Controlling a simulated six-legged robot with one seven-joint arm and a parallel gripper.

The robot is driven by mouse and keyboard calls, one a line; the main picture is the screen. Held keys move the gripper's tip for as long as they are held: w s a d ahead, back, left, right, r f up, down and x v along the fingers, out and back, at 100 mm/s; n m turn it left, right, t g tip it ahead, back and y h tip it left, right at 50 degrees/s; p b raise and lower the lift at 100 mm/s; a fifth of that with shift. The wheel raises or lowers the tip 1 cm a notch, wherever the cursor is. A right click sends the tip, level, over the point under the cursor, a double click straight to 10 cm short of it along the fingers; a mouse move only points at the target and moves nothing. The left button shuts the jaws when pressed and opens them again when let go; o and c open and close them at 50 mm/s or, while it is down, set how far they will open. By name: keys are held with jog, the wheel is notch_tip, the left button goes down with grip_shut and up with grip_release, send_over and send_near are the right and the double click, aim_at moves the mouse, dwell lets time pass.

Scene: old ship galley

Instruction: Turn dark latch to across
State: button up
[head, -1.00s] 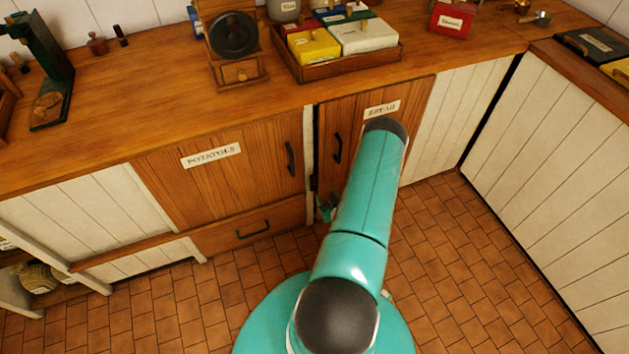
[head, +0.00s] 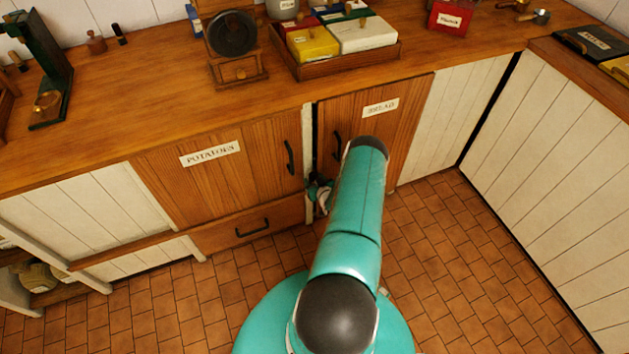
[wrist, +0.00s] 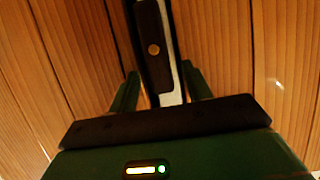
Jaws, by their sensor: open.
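The dark latch (wrist: 152,45) is a narrow dark bar with a brass pivot in the wrist view. It stands nearly upright in the picture, over a pale strip with wood panels to either side. My gripper (wrist: 159,72) is open, with one green finger on each side of the latch's lower part. I see small gaps beside the fingers and cannot tell whether either touches it. In the head view my gripper (head: 318,194) is low at the seam between the two cupboard doors, partly behind my arm, and the latch cannot be made out there.
The potatoes door (head: 220,175) is left of the seam and the bread door (head: 375,120) right of it, each with a dark handle. A drawer (head: 240,228) is below. The counter (head: 150,95) overhead holds a grinder (head: 232,45) and a tray of boxes (head: 345,62). The tiled floor is clear.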

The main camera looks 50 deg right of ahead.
jog(key=shift+c, duration=0.2)
jog(key=c, duration=1)
jog(key=shift+o, duration=0.2)
jog(key=n, duration=0.1)
jog(key=w+a+n+h, duration=0.1)
jog(key=n, duration=0.1)
jog(key=shift+a+f+g+h, duration=0.2)
jog(key=shift+g+h, duration=0.1)
jog(key=shift+g, duration=0.1)
jog(key=shift+w+a+f+n+h, duration=0.2)
jog(key=shift+f+n+h, duration=0.55)
jog(key=shift+n, duration=1)
jog(key=shift+w+a+f+n+h, duration=0.1)
jog(key=shift+a+f+n+h, duration=0.25)
jog(key=shift+n+h, duration=1.15)
jog(key=shift+w+a+f+n+h, duration=0.1)
jog(key=shift+a+f+n+h, duration=0.35)
jog(key=shift+n, duration=1.6)
jog(key=shift+d+f, duration=0.1)
jog(key=shift+d, duration=0.1)
